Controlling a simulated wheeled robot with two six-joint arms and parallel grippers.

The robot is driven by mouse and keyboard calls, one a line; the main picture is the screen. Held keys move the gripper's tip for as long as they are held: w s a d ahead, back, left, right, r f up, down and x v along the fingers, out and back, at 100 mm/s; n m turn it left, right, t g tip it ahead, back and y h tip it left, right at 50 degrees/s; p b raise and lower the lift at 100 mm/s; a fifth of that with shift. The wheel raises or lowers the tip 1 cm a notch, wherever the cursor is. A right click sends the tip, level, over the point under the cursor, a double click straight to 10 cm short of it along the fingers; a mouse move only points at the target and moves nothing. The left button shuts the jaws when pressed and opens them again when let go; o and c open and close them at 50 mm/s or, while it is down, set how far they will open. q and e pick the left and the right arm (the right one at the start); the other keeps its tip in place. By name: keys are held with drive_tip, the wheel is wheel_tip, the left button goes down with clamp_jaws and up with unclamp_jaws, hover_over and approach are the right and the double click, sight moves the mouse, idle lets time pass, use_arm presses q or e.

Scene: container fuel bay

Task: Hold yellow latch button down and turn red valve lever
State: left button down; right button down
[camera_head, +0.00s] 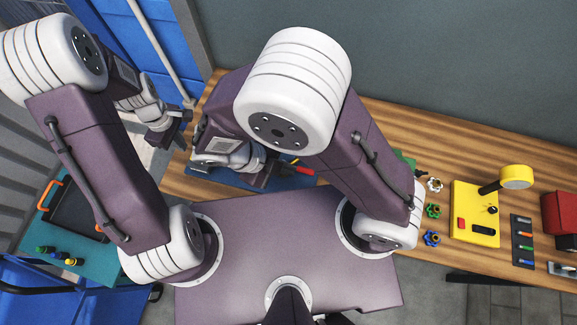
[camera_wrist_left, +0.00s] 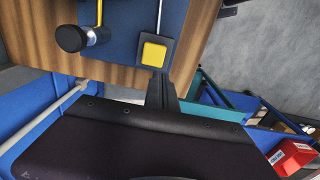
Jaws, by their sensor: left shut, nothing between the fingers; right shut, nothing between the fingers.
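The yellow latch button (camera_wrist_left: 154,53) shows in the left wrist view, in a dark square housing on a blue panel (camera_wrist_left: 120,48). My left gripper (camera_wrist_left: 160,84) is shut and empty, its tips near the housing's lower edge; contact cannot be told. In the head view my left gripper (camera_head: 184,116) is at the upper left, beyond the table's left end. The red valve lever (camera_head: 298,170) lies over the blue panel (camera_head: 235,181) in the head view. My right gripper (camera_head: 268,176) is shut and empty just left of the red lever. My arms hide the button there.
The wooden table (camera_head: 395,125) runs to the right. It carries a yellow box (camera_head: 475,215), coloured knobs (camera_head: 433,210) and a red box (camera_head: 560,214). A black-knobbed handle (camera_wrist_left: 72,38) stands left of the button. A teal table (camera_head: 95,255) stands at the lower left.

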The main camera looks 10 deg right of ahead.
use_arm(q)
wheel_tip(320, 180, up, 6)
drive_tip(key=shift+w+a+f, duration=0.15)
drive_tip(key=shift+f, duration=0.05)
use_arm(e)
drive_tip(key=shift+w+a+f, duration=0.1)
drive_tip(key=shift+a+f, duration=0.05)
drive_tip(key=shift+f, duration=0.35)
use_arm(q)
drive_tip(key=shift+w+a, duration=0.1)
use_arm(e)
drive_tip(key=shift+w+a, duration=0.1)
use_arm(q)
drive_tip(key=shift+f+b, duration=0.15)
drive_tip(key=shift+b, duration=0.15)
use_arm(e)
drive_tip(key=shift+w+f, duration=0.1)
